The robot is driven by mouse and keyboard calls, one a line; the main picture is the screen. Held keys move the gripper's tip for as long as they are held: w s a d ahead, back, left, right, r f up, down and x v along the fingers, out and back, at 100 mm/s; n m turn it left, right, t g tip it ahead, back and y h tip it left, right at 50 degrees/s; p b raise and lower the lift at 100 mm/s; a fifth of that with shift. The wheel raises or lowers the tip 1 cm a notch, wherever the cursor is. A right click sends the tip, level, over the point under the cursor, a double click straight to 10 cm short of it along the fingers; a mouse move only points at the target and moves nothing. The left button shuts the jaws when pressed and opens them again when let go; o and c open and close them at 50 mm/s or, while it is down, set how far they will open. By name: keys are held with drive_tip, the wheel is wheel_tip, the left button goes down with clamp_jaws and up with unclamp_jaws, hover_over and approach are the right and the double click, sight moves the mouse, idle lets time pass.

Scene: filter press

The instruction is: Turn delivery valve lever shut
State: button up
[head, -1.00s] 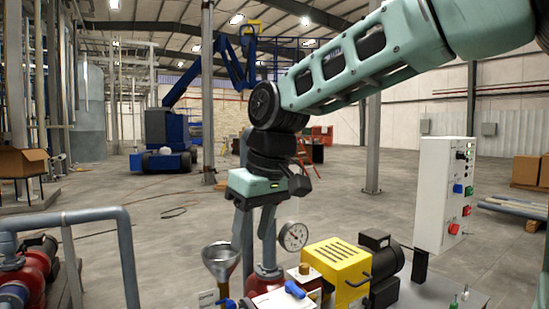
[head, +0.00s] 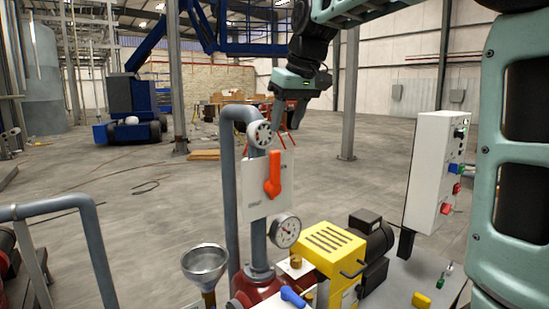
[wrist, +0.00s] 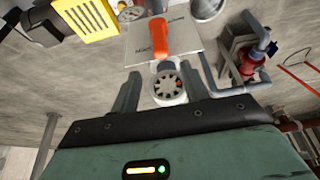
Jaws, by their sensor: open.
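An orange lever (head: 272,175) hangs downward on a white plate (head: 257,203) fixed to an upright grey pipe. In the wrist view the orange lever (wrist: 173,37) stands out from the plate (wrist: 135,45), beyond my fingertips; the plate's writing is too small to read. My gripper (head: 288,118) is above and slightly right of the lever, open and empty, fingers pointing down. In the wrist view its fingers (wrist: 160,80) stand apart, with a round spoked fitting (wrist: 163,90) showing between them. I cannot tell whether they touch it. A blue-handled lever (head: 292,297) sits lower, near the pipe's base.
A pressure gauge (head: 285,231) juts from the pipe below the plate. A metal funnel (head: 205,262) stands left, a yellow pump housing (head: 330,248) right. A white control box (head: 431,190) stands farther right. Open floor lies behind.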

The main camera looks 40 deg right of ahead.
sight(277, 151)
drive_tip(key=p+x, duration=0.1)
drive_tip(key=x, duration=1)
drive_tip(key=shift+w+f+p, duration=0.1)
drive_tip(key=shift+f+p, duration=0.05)
drive_tip(key=shift+p, duration=0.15)
drive_tip(key=shift+c, duration=0.3)
clamp_jaws()
